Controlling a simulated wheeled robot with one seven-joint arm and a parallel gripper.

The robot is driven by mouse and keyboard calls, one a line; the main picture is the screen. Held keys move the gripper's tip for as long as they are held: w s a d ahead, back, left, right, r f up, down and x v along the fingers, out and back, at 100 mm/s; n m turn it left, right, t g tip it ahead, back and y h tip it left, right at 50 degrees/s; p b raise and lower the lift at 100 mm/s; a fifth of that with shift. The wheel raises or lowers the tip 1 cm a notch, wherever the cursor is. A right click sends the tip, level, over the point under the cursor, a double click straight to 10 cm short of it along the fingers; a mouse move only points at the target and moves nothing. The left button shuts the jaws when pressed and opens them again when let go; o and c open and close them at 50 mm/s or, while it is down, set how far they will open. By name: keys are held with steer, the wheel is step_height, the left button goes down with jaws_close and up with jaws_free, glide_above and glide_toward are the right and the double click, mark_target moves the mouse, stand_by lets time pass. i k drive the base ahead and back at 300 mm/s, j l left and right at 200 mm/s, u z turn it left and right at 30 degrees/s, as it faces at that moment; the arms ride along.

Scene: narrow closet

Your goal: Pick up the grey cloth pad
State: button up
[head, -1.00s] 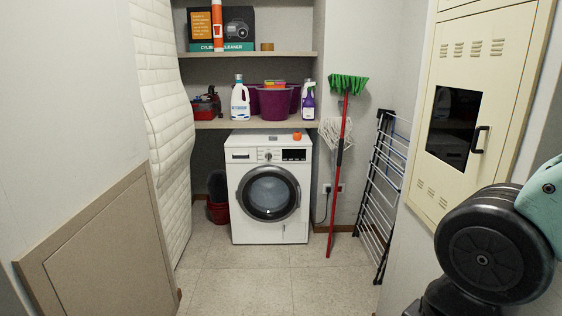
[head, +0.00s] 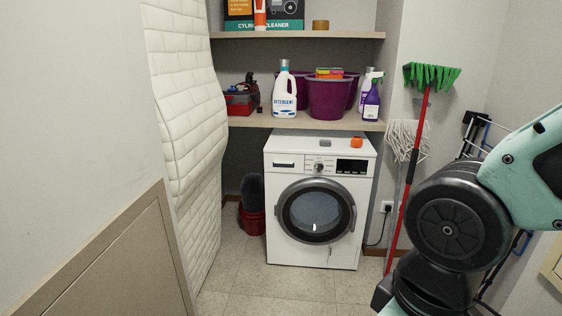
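A small grey pad (head: 326,142) lies on top of the white washing machine (head: 320,200), left of a small orange object (head: 357,142). It looks like the grey cloth pad, but it is too small here to make out its texture. My arm shows at the right of the head view, in front of the mop and drying rack. My gripper is not in view.
A shelf (head: 255,121) above the washer holds a detergent bottle (head: 284,92), purple buckets (head: 329,98) and a purple spray bottle (head: 371,100). A green broom (head: 431,76) leans at right. A quilted mattress (head: 185,110) stands left. The floor (head: 270,285) before the washer is clear.

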mark_target(323, 143)
steer(key=i, duration=1)
steer(key=i+z, duration=0.1)
steer(key=i, duration=0.9)
steer(key=i+j+z, duration=0.1)
steer(key=i+z, duration=0.15)
steer(key=i, duration=0.15)
steer(key=i+j+z, duration=0.2)
steer(key=i, duration=0.2)
steer(key=i+j+z, duration=0.25)
steer(key=i, duration=0.15)
